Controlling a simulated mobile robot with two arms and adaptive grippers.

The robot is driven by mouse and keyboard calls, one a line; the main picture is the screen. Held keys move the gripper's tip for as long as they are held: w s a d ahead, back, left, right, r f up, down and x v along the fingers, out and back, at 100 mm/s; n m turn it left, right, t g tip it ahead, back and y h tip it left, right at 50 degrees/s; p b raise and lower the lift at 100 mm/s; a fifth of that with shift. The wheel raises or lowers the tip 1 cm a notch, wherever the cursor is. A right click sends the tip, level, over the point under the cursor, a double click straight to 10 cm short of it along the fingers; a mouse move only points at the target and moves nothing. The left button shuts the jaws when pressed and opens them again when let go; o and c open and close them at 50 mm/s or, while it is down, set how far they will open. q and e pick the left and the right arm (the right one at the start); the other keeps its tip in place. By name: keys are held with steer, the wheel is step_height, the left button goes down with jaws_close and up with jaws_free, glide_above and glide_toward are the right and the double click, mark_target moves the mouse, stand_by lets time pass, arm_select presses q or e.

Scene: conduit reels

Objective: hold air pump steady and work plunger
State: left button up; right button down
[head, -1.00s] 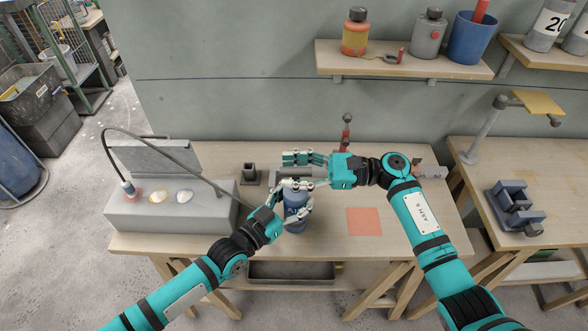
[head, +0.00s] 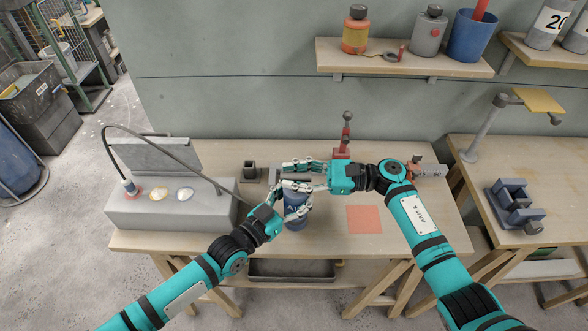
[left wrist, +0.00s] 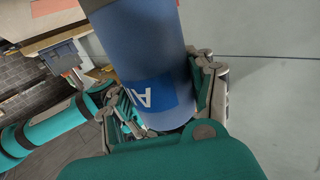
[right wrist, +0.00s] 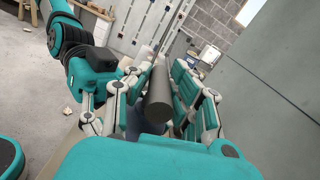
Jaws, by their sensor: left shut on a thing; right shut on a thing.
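The air pump (head: 296,216) is a blue cylinder with a lettered label, upright near the bench's front edge. My left gripper (head: 300,200) is shut around its upper body. The blue body also fills the middle of the left wrist view (left wrist: 145,50), between the fingers. My right gripper (head: 286,174) is just above, shut on the plunger's handle. In the right wrist view the handle (right wrist: 159,100) is a dark grey round bar between the fingers. The plunger's rod is mostly hidden by my fingers in the head view.
A grey box (head: 170,215) with a hose and pale discs stands at left. An orange square (head: 364,220) lies right of the pump. A red stand (head: 343,146) and a small dark block (head: 250,172) are at the back. A shelf (head: 400,64) holds containers above.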

steer(key=c, duration=1.6)
jaws_free()
steer(key=shift+d+f, duration=0.1)
steer(key=shift+f, duration=0.3)
steer(key=o, duration=0.4)
steer(key=shift+r, duration=0.1)
steer(key=shift+o, duration=0.2)
steer(key=d, duration=1.2)
